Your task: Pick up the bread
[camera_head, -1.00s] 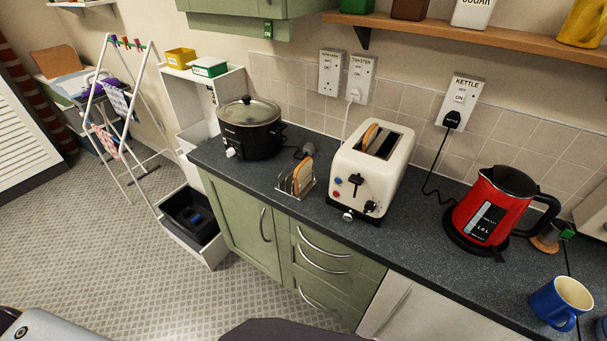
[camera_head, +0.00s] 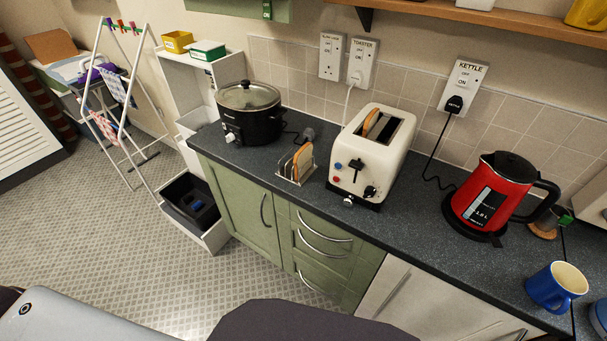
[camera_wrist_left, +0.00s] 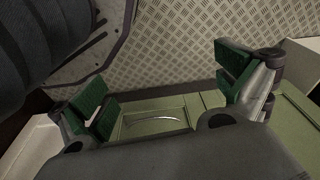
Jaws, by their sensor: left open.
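A slice of bread (camera_head: 302,161) stands upright in a small metal rack (camera_head: 283,172) on the dark counter, left of the toaster. Another slice of bread (camera_head: 372,123) sticks up out of a slot of the cream toaster (camera_head: 359,173). My left gripper (camera_wrist_left: 165,98) shows in the left wrist view, open, with green pads wide apart and nothing between them. Beyond it are green drawer fronts and the floor; no bread shows there. In the head view neither gripper can be made out.
A black slow cooker (camera_head: 248,114) stands left of the rack. A red kettle (camera_head: 490,196) and a blue mug (camera_head: 555,287) stand to the right. A shelf (camera_head: 467,20) hangs above. Below the counter a white drawer (camera_head: 211,236) is pulled out at the left.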

